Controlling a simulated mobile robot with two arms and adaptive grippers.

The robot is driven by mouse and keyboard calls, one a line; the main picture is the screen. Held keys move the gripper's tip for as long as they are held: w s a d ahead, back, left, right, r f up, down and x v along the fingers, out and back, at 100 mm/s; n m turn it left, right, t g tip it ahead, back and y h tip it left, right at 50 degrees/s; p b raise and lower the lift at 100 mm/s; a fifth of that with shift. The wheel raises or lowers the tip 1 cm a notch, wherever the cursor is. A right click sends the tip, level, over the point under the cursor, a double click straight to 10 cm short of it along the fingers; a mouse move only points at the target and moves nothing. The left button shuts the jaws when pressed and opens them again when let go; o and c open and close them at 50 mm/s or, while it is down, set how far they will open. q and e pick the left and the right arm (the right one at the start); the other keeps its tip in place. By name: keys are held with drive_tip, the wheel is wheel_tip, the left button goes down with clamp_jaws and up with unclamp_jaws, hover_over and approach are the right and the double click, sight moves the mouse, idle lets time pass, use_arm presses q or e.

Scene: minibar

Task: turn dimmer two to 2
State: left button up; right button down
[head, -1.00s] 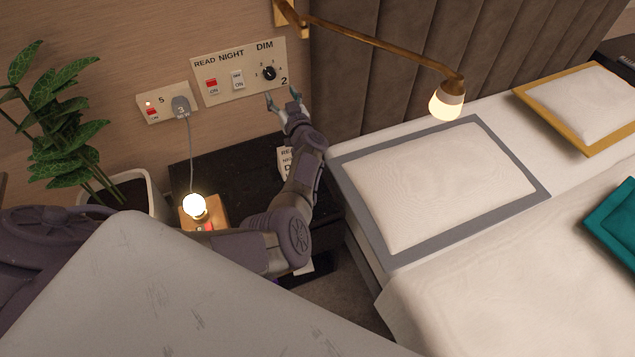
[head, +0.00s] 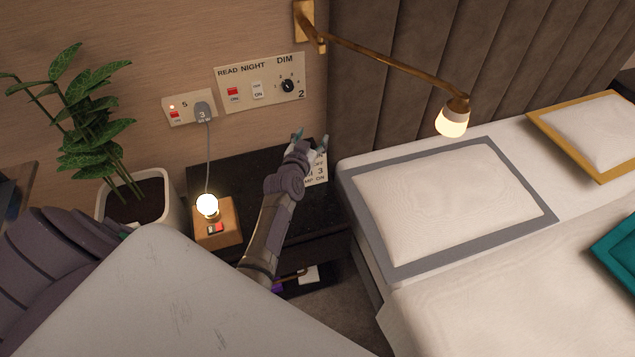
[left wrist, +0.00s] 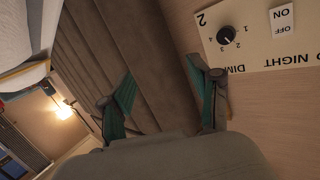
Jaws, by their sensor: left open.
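The dimmer knob (head: 288,86) is small, round and black. It sits under the word DIM on the cream wall panel (head: 245,96) marked 2, with small numbers around it. In the left wrist view the knob (left wrist: 227,34) appears upside down at the upper right; its exact setting is too small to tell. My left gripper (head: 311,138) is open and empty, below and apart from the panel, over the black nightstand. Its two green-lined fingers also show spread in the left wrist view (left wrist: 160,72), to the left of the knob. My right gripper is not in view.
A lit bulb on a wooden base (head: 218,234) and a printed card (head: 318,170) are on the nightstand (head: 245,170). A brass lamp arm (head: 385,60) reaches over the bed at right.

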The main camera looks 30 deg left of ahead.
use_arm(q)
drive_tip(key=s+d+f+m+g+h, duration=0.2)
drive_tip(key=s+d+f+g+h, duration=0.1)
drive_tip(key=s+d, duration=0.4)
drive_tip(key=s+f, duration=0.1)
drive_tip(key=s, duration=0.1)
drive_tip(key=shift+s+d+m+g+h, duration=0.3)
drive_tip(key=shift+s+m+g+h, duration=0.1)
